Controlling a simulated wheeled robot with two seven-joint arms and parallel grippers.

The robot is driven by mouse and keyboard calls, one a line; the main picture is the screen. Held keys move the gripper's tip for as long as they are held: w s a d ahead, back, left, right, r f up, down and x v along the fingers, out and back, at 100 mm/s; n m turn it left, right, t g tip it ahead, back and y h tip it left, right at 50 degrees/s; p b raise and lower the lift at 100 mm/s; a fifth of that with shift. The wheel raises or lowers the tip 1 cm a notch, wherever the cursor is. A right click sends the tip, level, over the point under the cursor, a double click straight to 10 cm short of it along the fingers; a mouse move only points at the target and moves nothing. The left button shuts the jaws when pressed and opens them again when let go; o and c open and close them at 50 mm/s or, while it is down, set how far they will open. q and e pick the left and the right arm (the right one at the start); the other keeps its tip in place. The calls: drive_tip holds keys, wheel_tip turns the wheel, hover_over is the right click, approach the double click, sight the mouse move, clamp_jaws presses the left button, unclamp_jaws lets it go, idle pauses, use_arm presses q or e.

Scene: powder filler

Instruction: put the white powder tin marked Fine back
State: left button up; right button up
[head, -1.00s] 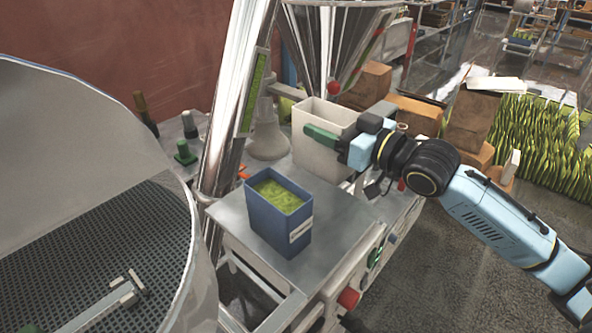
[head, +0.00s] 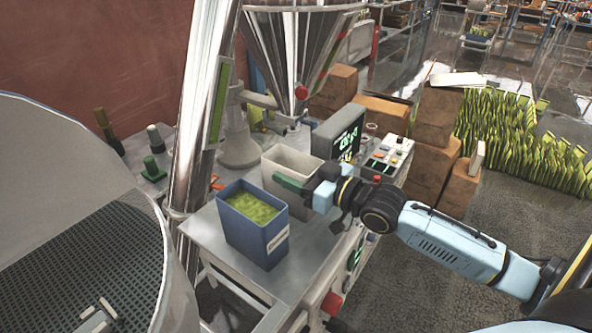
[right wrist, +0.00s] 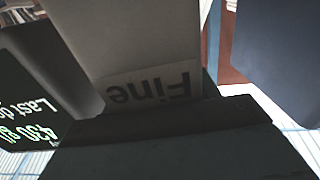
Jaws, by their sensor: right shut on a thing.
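The white powder tin (head: 291,163) is open-topped and upright, just behind and right of the blue tin in the head view. Its label "Fine" shows upside down on the tin (right wrist: 150,45) in the right wrist view. My right gripper (head: 296,186) is shut on the white tin's near right side. The blue tin (head: 262,240) holds green powder and stands on the metal table (head: 205,232). It hides the white tin's lower part, so I cannot tell whether the white tin touches the table. My left gripper is not in view.
A steel funnel (head: 296,50) hangs above and behind the tins. A dark display (head: 338,135) stands right behind the white tin. A steel column (head: 203,110) and a large drum (head: 150,235) are on the left. Bare tabletop shows right of the blue tin.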

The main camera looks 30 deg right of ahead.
drive_tip(key=o, duration=1.3)
drive_tip(key=shift+f, duration=0.1)
drive_tip(key=shift+c, duration=0.2)
drive_tip(key=shift+r, duration=0.2)
drive_tip(key=shift+s+d+f, duration=0.1)
drive_tip(key=shift+s+f, duration=0.05)
drive_tip(key=shift+s, duration=0.05)
drive_tip(key=v, duration=1.1)
drive_tip(key=shift+s, duration=0.2)
drive_tip(key=shift+d, duration=0.1)
